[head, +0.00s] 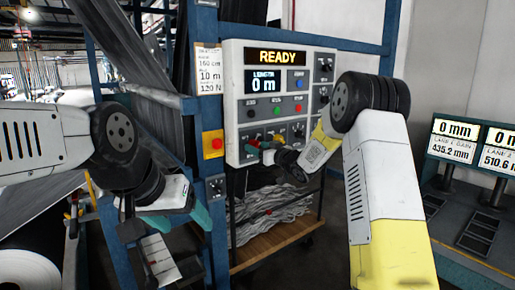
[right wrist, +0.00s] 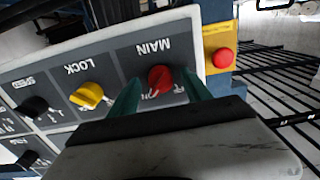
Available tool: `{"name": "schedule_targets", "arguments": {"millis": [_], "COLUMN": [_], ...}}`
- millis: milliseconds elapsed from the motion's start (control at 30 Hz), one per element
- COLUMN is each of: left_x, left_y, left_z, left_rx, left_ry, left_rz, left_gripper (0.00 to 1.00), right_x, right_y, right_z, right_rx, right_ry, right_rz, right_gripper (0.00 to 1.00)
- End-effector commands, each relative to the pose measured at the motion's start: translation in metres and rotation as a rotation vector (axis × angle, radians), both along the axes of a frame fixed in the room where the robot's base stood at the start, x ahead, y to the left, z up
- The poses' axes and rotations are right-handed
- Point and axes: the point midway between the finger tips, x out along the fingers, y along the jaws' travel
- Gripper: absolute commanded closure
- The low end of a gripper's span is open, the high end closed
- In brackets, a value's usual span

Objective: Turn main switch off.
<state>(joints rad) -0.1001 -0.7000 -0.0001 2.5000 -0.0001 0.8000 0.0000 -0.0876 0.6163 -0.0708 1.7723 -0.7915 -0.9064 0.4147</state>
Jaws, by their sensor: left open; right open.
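The main switch is a red knob (right wrist: 160,79) under the label MAIN, which appears upside down in the right wrist view. It sits low on the left of the grey control panel (head: 232,85), whose display reads READY. My right gripper (right wrist: 160,96) is open, with one teal finger on each side of the red knob; I cannot tell whether they touch it. In the head view my right gripper (head: 264,149) is at the panel's lower left and partly hides the switch. My left gripper (head: 182,217) is open and empty, low on the left, away from the panel.
A yellow LOCK knob (right wrist: 88,95) and a black SPEED knob (right wrist: 36,107) are beside the switch. A red button on a yellow plate (head: 214,143) is left of the panel. A wooden cart (head: 262,245) with grey strips stands below. Blue frame posts stand around.

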Motion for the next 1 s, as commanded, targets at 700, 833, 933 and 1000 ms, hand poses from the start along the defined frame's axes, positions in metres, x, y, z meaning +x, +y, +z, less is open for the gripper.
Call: {"name": "schedule_targets", "arguments": {"millis": [700,833,933,1000], "left_x": [0.0,0.0,0.0,0.0], "left_y": [0.0,0.0,0.0,0.0], "left_z": [0.0,0.0,0.0,0.0], "left_rx": [0.0,0.0,0.0,0.0], "left_ry": [0.0,0.0,0.0,0.0], "left_rz": [0.0,0.0,0.0,0.0], "left_gripper": [0.29,0.29,0.29,0.29], "right_x": [0.004,0.004,0.004,0.004], "right_y": [0.0025,0.0025,0.0024,0.0024], "right_z": [0.0,0.0001,0.0001,0.0002], "right_rx": [-0.001,-0.01,-0.029,-0.051], "right_ry": [-0.001,-0.007,-0.021,-0.037], "right_rz": [-0.001,-0.001,-0.001,-0.001], "right_gripper": [1.0,1.0,1.0,1.0]}}
